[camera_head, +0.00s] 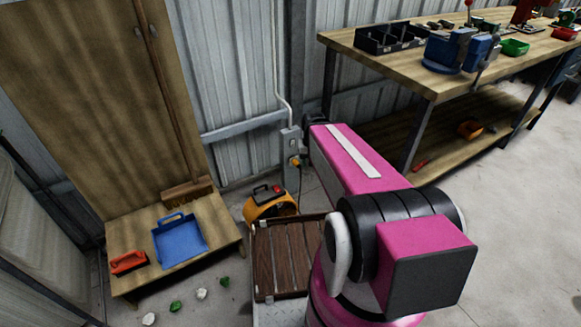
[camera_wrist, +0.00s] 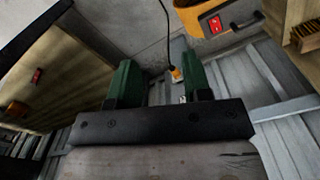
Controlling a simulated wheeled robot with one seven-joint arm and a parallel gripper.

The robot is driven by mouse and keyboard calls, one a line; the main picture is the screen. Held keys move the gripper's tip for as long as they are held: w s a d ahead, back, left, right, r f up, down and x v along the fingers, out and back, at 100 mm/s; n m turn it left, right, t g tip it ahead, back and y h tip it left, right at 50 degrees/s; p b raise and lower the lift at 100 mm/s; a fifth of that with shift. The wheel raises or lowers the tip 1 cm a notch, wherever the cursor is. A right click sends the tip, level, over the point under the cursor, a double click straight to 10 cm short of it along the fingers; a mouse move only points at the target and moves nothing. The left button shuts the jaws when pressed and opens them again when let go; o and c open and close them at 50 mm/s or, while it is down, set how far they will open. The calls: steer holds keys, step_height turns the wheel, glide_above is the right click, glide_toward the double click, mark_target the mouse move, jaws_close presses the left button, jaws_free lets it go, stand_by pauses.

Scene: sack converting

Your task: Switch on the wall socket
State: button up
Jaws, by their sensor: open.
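The wall socket (camera_head: 290,141) is a grey box on the corrugated wall at the foot of a thin conduit. An orange plug (camera_head: 295,161) with a cable sits at its lower part. In the wrist view the orange plug (camera_wrist: 177,74) shows between the two fingers. A small light part of the socket (camera_wrist: 183,99) shows near the right finger's base, and most of the socket is hidden. My gripper (camera_wrist: 154,65) has two green fingers set wide apart, with nothing between them. In the head view my arm hides it. I cannot tell whether it touches the socket.
A low wooden table (camera_head: 217,230) at left holds a blue dustpan (camera_head: 180,241).

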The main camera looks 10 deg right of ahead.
steer(key=shift+w+f, duration=0.1)
steer(key=shift+w, duration=0.25)
steer(key=c, duration=0.5)
steer(key=w+m, duration=0.2)
steer(key=w, duration=0.1)
steer(key=w+f+m+t, duration=0.1)
steer(key=w+m, duration=0.1)
steer(key=w, duration=0.1)
steer(key=w+f+m+t+y, duration=0.1)
steer(key=w, duration=0.2)
steer(key=shift+w+d+f+m, duration=0.2)
steer(key=shift+w+f+m, duration=0.05)
steer(key=shift+w+m, duration=0.15)
jaws_close()
steer(key=w+d+f+m+t, duration=0.1)
steer(key=w+f+m+t, duration=0.1)
steer(key=w+m, duration=0.5)
steer(key=shift+w+d+m+t+y, duration=0.3)
steer(key=shift+w+m+y, duration=0.1)
steer(key=shift+w, duration=1.7)
